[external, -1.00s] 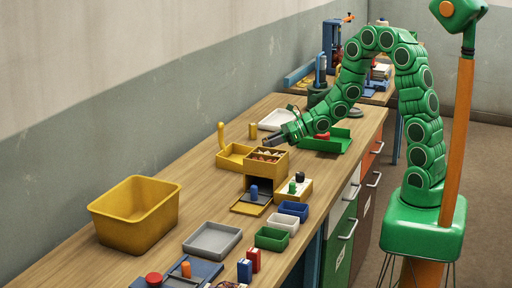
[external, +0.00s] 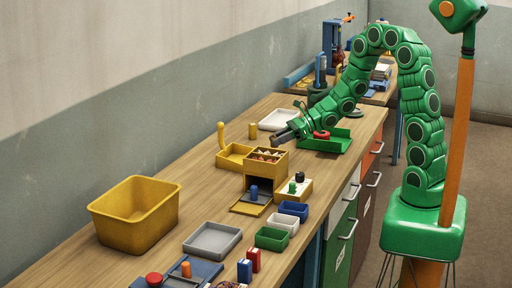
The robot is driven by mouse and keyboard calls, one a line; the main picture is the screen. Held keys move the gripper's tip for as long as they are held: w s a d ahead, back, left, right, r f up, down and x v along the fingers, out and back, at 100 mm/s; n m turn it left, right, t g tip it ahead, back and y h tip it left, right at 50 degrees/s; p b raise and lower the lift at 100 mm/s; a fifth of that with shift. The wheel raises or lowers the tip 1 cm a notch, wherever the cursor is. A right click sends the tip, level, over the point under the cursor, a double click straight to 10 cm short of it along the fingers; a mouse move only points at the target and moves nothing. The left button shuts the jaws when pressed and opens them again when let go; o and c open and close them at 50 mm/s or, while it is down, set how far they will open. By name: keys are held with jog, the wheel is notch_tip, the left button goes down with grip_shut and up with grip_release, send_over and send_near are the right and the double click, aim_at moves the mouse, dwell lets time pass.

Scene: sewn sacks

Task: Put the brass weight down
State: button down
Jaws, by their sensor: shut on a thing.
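My gripper (external: 276,142) is at the end of the green arm, dark-tipped and pointing left and down. It is just above and behind the yellow box with a divided top (external: 252,164). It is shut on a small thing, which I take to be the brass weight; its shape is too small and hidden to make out. A small brass-coloured cylinder (external: 253,131) stands upright on the wooden bench (external: 205,160), left of and beyond the gripper and apart from it.
A yellow tray (external: 232,163) with an upright post is left of the box. A white tray (external: 276,120) and a green tray (external: 325,145) with a red ring lie behind. A yellow bin (external: 135,235) and several small trays stand nearer. Bare bench lies along the wall.

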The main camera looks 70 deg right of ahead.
jog(key=shift+s+r+n+g+y, duration=0.5)
jog(key=shift+s+r+n, duration=0.1)
jog(key=shift+s, duration=0.4)
jog(key=r+n+g+y, duration=0.1)
jog(key=n+g+y, duration=0.2)
jog(key=n, duration=0.1)
send_over(313, 168)
jog(key=shift+g+h, duration=0.3)
jog(key=shift+f, duration=5.6)
jog(key=shift+f, duration=0.1)
jog(key=c, duration=0.8)
grip_release()
